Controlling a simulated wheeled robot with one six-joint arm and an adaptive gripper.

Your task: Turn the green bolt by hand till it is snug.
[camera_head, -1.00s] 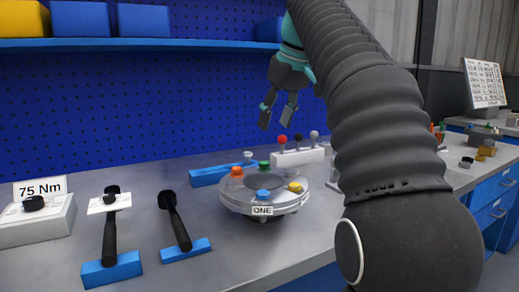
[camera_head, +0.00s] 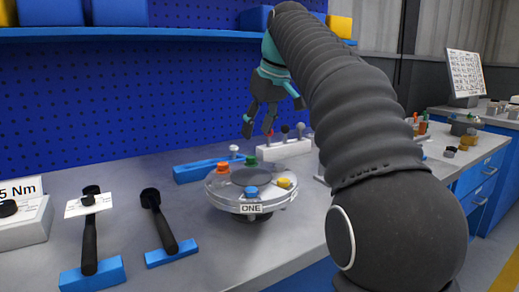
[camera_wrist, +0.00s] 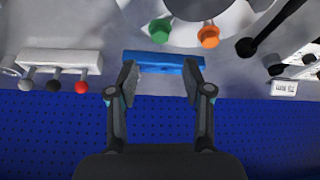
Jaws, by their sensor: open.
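The green bolt (camera_head: 250,161) stands at the back of the round flanged shell (camera_head: 218,195), which carries a label reading ONE. Orange (camera_head: 223,168), blue (camera_head: 251,192) and yellow (camera_head: 284,183) bolts sit around the same flange. My gripper (camera_head: 257,127) is open and empty, above and behind the shell, apart from the green bolt. In the wrist view the green bolt (camera_wrist: 160,30) lies beyond the fingertips, near the top edge, with the orange bolt (camera_wrist: 208,37) to its right. The wrist view cuts off most of the shell.
A blue block (camera_head: 195,173) with a white-topped piece (camera_head: 234,149) lies behind the shell. A white rack (camera_head: 283,149) with several ball-topped pins stands to its right. Two black-handled tools (camera_head: 90,240) (camera_head: 160,225) rest on blue stands at left. The blue pegboard (camera_head: 110,110) is close behind.

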